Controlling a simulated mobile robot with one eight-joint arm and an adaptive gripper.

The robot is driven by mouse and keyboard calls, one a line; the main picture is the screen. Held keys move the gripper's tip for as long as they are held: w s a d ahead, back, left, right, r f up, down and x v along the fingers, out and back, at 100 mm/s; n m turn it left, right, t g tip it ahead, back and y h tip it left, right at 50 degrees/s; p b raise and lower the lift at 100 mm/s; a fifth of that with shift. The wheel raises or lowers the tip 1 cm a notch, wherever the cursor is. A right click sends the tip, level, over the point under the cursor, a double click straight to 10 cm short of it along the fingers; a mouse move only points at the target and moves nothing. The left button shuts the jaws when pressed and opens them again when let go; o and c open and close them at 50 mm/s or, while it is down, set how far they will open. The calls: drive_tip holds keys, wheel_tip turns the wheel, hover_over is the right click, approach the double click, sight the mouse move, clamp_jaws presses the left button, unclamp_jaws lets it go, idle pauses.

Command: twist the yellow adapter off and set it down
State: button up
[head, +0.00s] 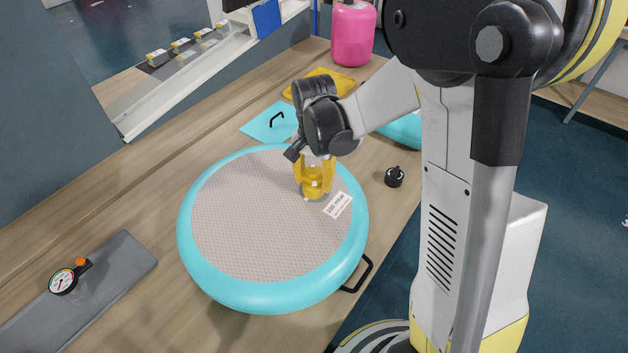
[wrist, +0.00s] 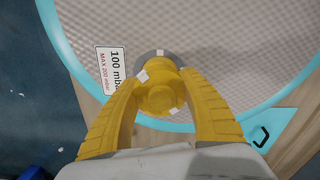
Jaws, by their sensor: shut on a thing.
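The yellow adapter (wrist: 160,90) sits over the grey valve ring (wrist: 147,55) on the top of the round turquoise-rimmed inflatable (head: 262,292). In the head view the adapter (head: 314,183) stands upright near the inflatable's right side, beside a white label. My gripper (head: 314,180) comes down from above with its yellow fingers on both sides of the adapter. In the wrist view the fingers (wrist: 160,98) are shut on it. I cannot tell whether the adapter is still joined to the valve, as its underside is hidden.
A black cap (head: 394,177) lies on the wooden bench right of the inflatable. A gauge with an orange fitting (head: 64,281) rests on a grey mat (head: 110,282) at left. A turquoise sheet (head: 268,123), a yellow pad (head: 325,84) and a pink canister (head: 353,35) are behind.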

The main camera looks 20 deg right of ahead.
drive_tip(key=m, duration=0.3)
drive_tip(key=shift+m, duration=0.3)
drive_tip(key=m+b, duration=0.1)
drive_tip(key=m, duration=0.3)
drive_tip(key=shift+m, duration=0.3)
drive_tip(key=o, duration=1.2)
